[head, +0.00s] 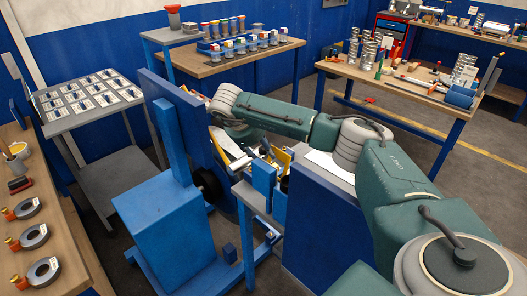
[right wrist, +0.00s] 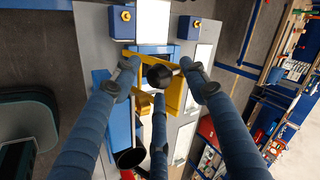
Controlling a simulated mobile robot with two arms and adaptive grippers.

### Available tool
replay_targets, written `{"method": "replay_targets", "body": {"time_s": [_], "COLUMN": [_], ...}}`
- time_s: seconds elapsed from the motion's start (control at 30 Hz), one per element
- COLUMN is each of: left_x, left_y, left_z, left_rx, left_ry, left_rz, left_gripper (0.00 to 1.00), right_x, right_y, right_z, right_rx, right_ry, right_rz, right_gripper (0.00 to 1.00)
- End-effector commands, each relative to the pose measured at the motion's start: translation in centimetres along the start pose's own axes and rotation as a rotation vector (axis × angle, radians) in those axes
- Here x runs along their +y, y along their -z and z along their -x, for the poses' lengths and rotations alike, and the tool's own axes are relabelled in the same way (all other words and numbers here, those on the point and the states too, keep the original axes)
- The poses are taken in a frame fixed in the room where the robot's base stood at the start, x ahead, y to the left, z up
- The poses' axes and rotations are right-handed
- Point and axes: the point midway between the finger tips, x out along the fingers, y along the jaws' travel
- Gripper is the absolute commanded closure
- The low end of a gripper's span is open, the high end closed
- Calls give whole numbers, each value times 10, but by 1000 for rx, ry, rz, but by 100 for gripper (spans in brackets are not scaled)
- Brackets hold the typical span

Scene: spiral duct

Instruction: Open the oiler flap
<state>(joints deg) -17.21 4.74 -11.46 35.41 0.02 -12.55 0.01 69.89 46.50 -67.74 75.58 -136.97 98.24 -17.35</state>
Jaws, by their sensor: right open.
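The right wrist view shows a yellow part (right wrist: 174,98), which looks like the oiler flap, on a blue and grey machine. A round black knob (right wrist: 160,76) sits in front of it; I cannot tell whether they are joined. My right gripper (right wrist: 160,84) is open, its blue fingers spread around the knob and yellow part. I cannot tell whether any finger touches them. In the head view, yellow also shows at the machine (head: 282,157). There the right gripper is mostly hidden behind the blue panel and the machine. My left gripper is not in view.
A tall blue panel (head: 190,118) and a blue box (head: 165,218) stand left of the right arm. A second blue panel (head: 325,225) stands close under it. Two blue blocks with brass fittings (right wrist: 122,20) lie beyond the fingers. Benches with parts line the room.

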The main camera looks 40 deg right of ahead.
Motion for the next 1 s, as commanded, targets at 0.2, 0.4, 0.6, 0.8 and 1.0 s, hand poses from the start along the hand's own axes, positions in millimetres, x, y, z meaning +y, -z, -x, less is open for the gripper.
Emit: {"method": "replay_targets", "body": {"time_s": [0.2, 0.4, 0.6, 0.8, 1.0], "left_x": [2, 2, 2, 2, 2], "left_y": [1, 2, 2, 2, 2], "left_z": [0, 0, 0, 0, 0], "left_rx": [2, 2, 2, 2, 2], "left_ry": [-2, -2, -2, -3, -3], "left_rz": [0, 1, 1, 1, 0], "left_gripper": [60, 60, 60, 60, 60], "right_x": [-2, -2, -1, -1, -1], "right_y": [-1, -1, -1, 0, 0], "right_z": [47, 83, 98, 100, 100], "right_rx": [-4, -1, 1, 3, 3], "right_ry": [1, -3, -5, -6, -6], "right_rz": [0, 1, 1, 1, 1], "right_gripper": [56, 56, 56, 56, 56]}}
